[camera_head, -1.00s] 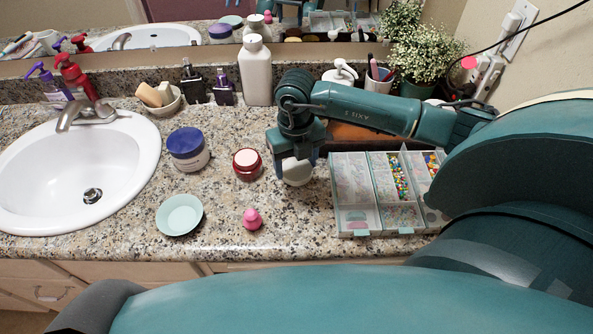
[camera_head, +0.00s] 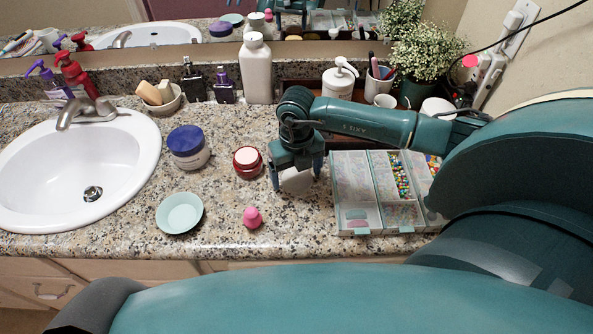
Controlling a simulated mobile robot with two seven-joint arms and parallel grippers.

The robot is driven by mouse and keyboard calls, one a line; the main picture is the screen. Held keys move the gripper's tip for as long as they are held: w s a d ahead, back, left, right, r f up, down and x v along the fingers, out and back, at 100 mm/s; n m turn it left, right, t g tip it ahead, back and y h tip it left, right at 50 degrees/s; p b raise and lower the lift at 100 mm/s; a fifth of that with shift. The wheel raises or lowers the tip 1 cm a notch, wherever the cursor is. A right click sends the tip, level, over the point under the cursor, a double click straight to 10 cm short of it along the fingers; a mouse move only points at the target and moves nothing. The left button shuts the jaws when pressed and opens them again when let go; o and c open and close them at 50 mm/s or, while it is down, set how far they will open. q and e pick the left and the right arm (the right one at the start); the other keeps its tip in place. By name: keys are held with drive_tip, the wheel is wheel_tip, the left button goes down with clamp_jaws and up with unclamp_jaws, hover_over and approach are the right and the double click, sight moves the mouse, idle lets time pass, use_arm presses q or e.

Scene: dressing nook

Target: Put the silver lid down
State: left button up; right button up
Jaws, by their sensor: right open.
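The silver lid (camera_head: 297,181) shows as a pale, silvery-white piece on the granite counter, right of the open red jar (camera_head: 247,162) and left of the bead box (camera_head: 352,190). My right gripper (camera_head: 297,181) is directly over it, open, with one finger on each side. The gripper body hides the lid's upper part. I cannot tell whether the fingers touch the lid. My left gripper is not in view.
A blue-lidded jar (camera_head: 188,147), a pale green dish (camera_head: 180,213) and a pink piece (camera_head: 252,217) stand to the left. A tall white bottle (camera_head: 256,72) and a pump bottle (camera_head: 338,80) stand behind. Counter is free in front of the gripper.

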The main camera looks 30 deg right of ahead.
wheel_tip(320, 180, up, 12)
drive_tip(key=shift+r, duration=0.2)
idle(0.4)
idle(1.5)
